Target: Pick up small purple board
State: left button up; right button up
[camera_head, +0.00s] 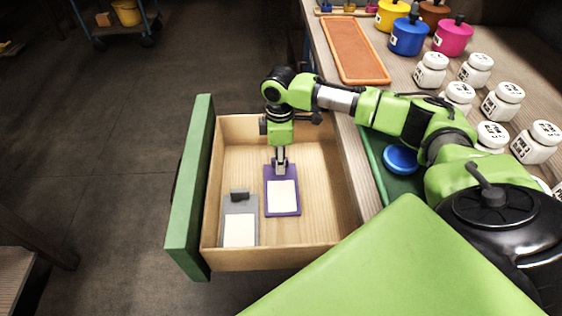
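The small purple board (269,205) is a clipboard with a white sheet, lying in the open wooden drawer. My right arm comes in from the right over the counter, and its gripper (280,167) points down at the board's top edge. The fingertips are at or just above the place where a clip would be, and they hide that part. I cannot tell whether the fingers touch or grip it. My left gripper is not in view.
A grey clipboard (240,207) with a dark clip lies to the left in the same drawer. The drawer's green front (190,190) and wooden walls surround both. White jars (431,70), coloured pots (408,36) and an orange tray (352,48) stand on the counter.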

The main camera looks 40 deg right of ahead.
jog(key=shift+c, duration=0.5)
grip_shut()
